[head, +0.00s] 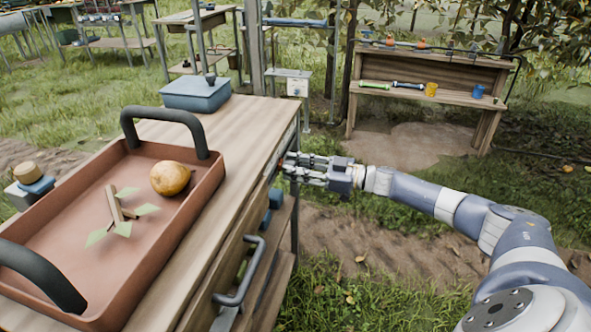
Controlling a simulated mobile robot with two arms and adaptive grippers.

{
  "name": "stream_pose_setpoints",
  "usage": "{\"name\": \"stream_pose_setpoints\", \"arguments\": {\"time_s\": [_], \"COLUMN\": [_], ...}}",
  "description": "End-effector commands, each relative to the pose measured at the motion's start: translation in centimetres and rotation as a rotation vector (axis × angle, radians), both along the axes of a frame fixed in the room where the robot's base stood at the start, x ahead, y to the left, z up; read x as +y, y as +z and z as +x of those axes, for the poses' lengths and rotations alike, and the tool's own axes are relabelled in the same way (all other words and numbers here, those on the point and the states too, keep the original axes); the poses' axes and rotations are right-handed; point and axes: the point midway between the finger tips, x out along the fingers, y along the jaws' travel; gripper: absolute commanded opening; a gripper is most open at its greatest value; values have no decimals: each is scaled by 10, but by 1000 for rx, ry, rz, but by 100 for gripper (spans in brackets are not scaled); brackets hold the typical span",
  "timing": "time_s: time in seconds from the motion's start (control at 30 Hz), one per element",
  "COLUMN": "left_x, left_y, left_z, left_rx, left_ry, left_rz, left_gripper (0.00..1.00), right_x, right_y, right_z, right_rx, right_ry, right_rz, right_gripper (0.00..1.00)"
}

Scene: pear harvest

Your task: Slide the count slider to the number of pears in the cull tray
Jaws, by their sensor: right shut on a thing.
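A terracotta tray (68,192) with two black handles, which I take for the cull tray, stands on the wooden table. One yellow-brown pear (170,178) lies in it, beside a twig with green leaves (118,212). My right gripper (287,166) reaches in from the right to the table's right side. It is shut on a small part there, seemingly the knob of the count slider, which the fingers hide. A narrow pale strip with marks (287,143) runs along that side; its numbers are too small to read. My left gripper is not in view.
A blue box (196,93) stands at the table's far end. A drawer handle (243,275) sticks out from the table's side, nearer than my gripper. A wooden bench (430,88) with cups and tools stands behind. Grass and soil lie open to the right.

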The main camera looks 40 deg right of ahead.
Motion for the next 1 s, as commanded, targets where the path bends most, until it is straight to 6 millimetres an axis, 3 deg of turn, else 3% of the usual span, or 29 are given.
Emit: {"name": "stream_pose_setpoints", "arguments": {"time_s": [0.07,0.1,0.2,0.63,1.0], "left_x": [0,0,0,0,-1], "left_y": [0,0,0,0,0], "left_z": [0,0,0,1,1], "left_rx": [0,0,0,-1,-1], "left_ry": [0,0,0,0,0], "left_rz": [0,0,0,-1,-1], "left_gripper": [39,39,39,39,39], "right_x": [0,0,0,-5,-48], "right_y": [0,0,0,0,-2], "right_z": [0,0,0,-5,-56], "right_rx": [0,0,0,1,5], "right_ry": [1,1,1,-1,-1], "right_rz": [-2,-2,-2,-2,-4], "right_gripper": [0,31,50,50,50]}}
